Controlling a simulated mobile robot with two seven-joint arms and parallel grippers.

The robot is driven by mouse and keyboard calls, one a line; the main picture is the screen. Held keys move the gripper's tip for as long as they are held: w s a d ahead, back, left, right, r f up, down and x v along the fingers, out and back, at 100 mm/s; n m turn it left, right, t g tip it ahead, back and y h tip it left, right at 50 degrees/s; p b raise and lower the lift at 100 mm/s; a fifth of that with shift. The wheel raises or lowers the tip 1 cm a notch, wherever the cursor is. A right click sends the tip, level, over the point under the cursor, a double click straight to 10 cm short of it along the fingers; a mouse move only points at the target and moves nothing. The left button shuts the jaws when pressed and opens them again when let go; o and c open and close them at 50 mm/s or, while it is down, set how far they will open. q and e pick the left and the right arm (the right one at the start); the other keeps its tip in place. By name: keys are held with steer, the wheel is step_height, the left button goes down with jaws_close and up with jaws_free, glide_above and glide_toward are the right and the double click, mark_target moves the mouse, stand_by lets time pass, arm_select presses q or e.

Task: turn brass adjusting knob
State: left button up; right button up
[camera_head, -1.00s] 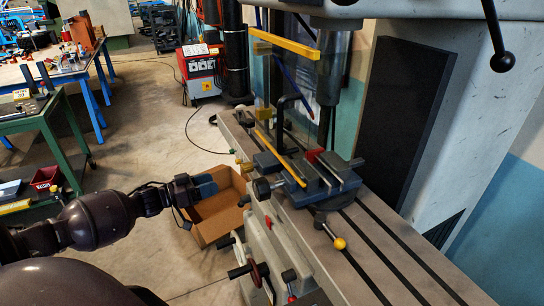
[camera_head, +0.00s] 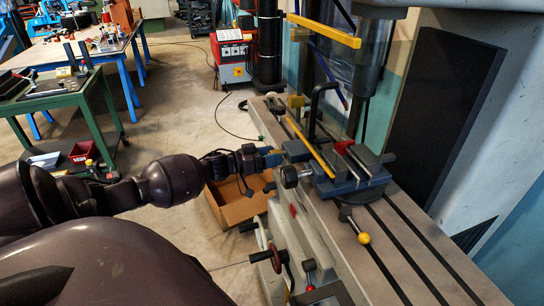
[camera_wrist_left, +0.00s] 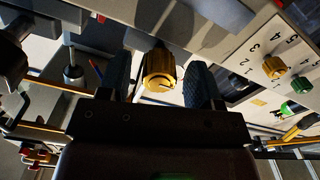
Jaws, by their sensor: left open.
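The brass adjusting knob (camera_wrist_left: 158,76) shows in the left wrist view as a ribbed brass cylinder on a pale machine face. My left gripper (camera_wrist_left: 160,84) is open, with one dark blue finger on each side of the knob. Gaps show between the knob and both fingers, so they do not appear to touch it. In the head view my left gripper (camera_head: 273,158) is at the left side of the machine table, beside the vise, and the knob cannot be made out clearly there. My right gripper is not in view.
A blue-grey vise (camera_head: 345,180) with a yellow bar (camera_head: 312,148) sits on the slotted machine table (camera_head: 415,250). A cardboard box (camera_head: 238,203) stands on the floor below my left arm. The left wrist view shows a numbered panel with a yellow knob (camera_wrist_left: 273,68) and a green knob (camera_wrist_left: 301,85).

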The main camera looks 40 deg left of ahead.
arm_select(q)
steer(key=shift+w+d, duration=0.1)
steer(key=shift+w, duration=0.05)
steer(key=c, duration=0.9)
steer(key=shift+c, duration=0.2)
steer(key=shift+m, duration=0.3)
